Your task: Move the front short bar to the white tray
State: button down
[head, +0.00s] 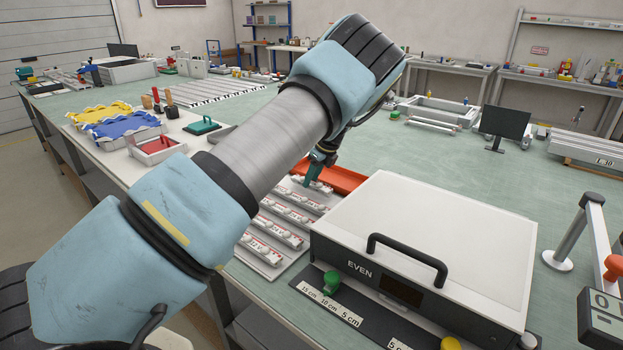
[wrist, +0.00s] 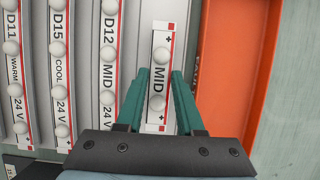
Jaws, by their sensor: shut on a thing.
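My gripper (wrist: 160,88) has its two teal fingers on either side of a short white bar (wrist: 160,62), shut on it. The bar has light round knobs, red edging, plus marks and the word MID. It lies along the rightmost strip of the rack in the wrist view; I cannot tell whether it is clear of the surface. In the head view my gripper (head: 314,172) points down at the rack's far end, and my arm hides part of it.
Longer labelled bars (wrist: 108,60) fill the rack to the left. An orange tray (wrist: 232,70) lies close to the right of the held bar. A large white box marked EVEN (head: 420,250) stands in front, right of the rack. Green bench top (head: 440,160) is free behind it.

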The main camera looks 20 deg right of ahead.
jog(key=shift+f, duration=0.55)
jog(key=shift+f, duration=0.15)
